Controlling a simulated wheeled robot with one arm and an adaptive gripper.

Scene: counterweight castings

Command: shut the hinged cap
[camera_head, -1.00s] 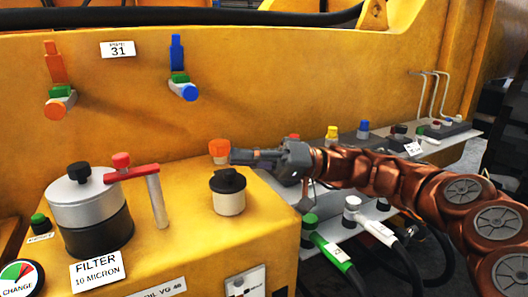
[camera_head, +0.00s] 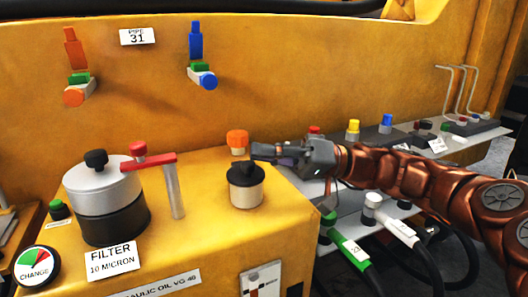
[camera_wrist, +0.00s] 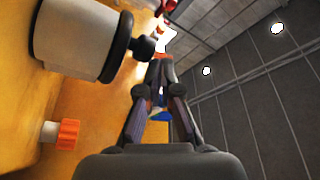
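The black hinged cap (camera_head: 246,173) sits on top of a short white neck (camera_head: 246,193) on the yellow block. It looks down on the rim, but a small gap cannot be ruled out. In the wrist view the black cap (camera_wrist: 116,47) and its dark knob show at the upper left, on the white neck (camera_wrist: 75,38). My gripper (camera_head: 254,152) is just above and behind the cap, pointing left. Its fingertips (camera_wrist: 161,66) are close together with nothing seen between them. I cannot tell whether it touches the cap.
An orange cap (camera_head: 237,141) stands right behind the neck. The filter housing (camera_head: 103,203) and a red lever (camera_head: 148,165) stand to the left. The yellow wall rises behind with orange and blue valves. Several hose fittings are on the right.

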